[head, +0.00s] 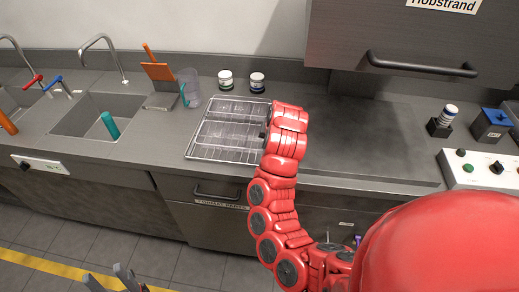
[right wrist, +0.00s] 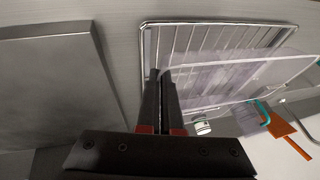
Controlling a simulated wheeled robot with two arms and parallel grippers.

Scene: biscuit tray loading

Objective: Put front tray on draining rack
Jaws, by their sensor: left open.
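The draining rack (head: 190,154) is a wire rack on the counter left of my right arm. It also shows in the right wrist view (right wrist: 205,24). A clear, see-through front tray (right wrist: 262,72) is over the rack, its near edge crossing the wires; whether it touches them I cannot tell. My right gripper (right wrist: 161,80) has its fingers close together at the tray's left edge and looks shut on it. In the head view the right gripper (head: 264,134) is mostly hidden by its red arm. My left gripper (head: 112,281) is open and empty, low over the floor.
A sink (head: 98,114) with a teal item lies left of the rack. An orange scraper (head: 158,70), a clear jug (head: 189,88) and two lidded jars (head: 225,80) stand behind. A flat dark slab (head: 365,140) lies right, under a hood (head: 410,35).

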